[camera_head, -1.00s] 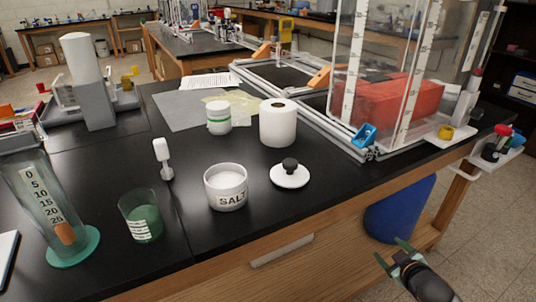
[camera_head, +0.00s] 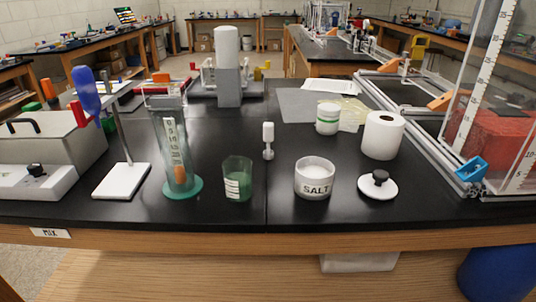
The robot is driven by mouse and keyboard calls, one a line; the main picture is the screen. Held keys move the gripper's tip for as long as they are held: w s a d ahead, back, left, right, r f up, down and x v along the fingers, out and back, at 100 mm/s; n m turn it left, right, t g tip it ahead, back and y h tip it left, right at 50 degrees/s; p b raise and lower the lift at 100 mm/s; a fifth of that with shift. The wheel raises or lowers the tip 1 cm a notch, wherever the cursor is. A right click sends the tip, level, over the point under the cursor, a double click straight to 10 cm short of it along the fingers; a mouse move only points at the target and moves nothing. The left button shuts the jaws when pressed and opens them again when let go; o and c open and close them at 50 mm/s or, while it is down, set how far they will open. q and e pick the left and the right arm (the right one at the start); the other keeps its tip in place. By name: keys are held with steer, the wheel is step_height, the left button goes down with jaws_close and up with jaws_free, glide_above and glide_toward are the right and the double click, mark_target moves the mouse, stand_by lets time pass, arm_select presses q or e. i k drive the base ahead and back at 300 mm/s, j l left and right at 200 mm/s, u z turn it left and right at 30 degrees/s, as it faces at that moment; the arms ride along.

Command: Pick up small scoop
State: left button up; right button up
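What looks like the small scoop (camera_head: 268,140) is on the black bench in the head view, near the middle. It has a white block-like upper end and a thin stem down to a small lower end at the bench top. A white jar marked SALT (camera_head: 314,178) stands to its right and nearer, open at the top with white content showing. The jar's round white lid with a black knob (camera_head: 379,186) lies to the right of the jar. Neither of my grippers is in view.
A green-tinted beaker (camera_head: 237,180) stands left of the jar, a tall graduated cylinder (camera_head: 175,155) further left. A white bottle (camera_head: 328,118) and white roll (camera_head: 383,136) stand behind. A stand (camera_head: 121,181) is at left, an aluminium frame (camera_head: 428,150) at right.

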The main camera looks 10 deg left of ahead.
mark_target(268, 127)
steer(key=k+l+u, duration=0.25)
steer(key=l, duration=0.3)
steer(key=k+l+u, duration=0.3)
steer(key=k+l, duration=0.15)
